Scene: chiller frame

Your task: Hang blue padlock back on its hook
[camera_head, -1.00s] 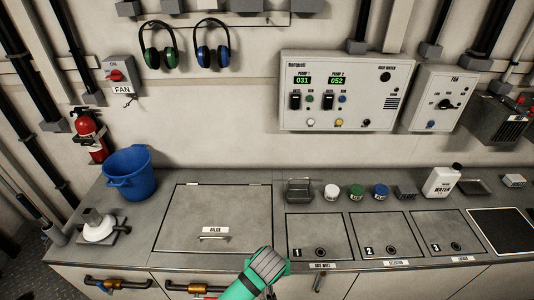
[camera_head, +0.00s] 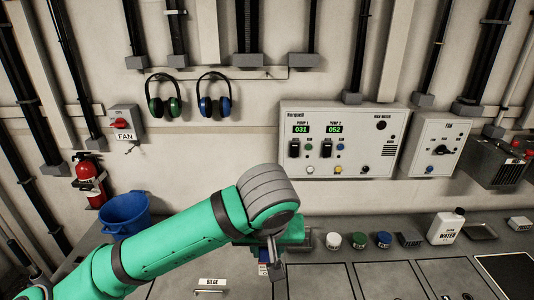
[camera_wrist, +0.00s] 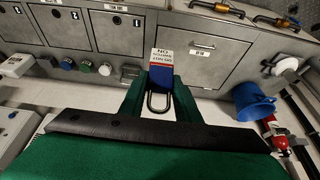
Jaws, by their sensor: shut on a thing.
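My gripper (camera_head: 272,256) is raised over the counter, in front of the wall, partly hidden behind my wrist in the head view. In the wrist view my gripper (camera_wrist: 160,88) is shut on the blue padlock (camera_wrist: 161,78). The padlock's metal shackle points to the bottom of that picture, and a white, red and blue tag with lettering shows at its other end. In the head view only a small bit of blue and white shows below the gripper.
Green and blue earmuffs (camera_head: 214,97) hang on the wall. A pump panel (camera_head: 338,140) and a fan box (camera_head: 434,145) are to the right. A blue bucket (camera_head: 125,212) and a fire extinguisher (camera_head: 89,180) stand left. Small jars and a water jug (camera_head: 446,226) line the counter's back.

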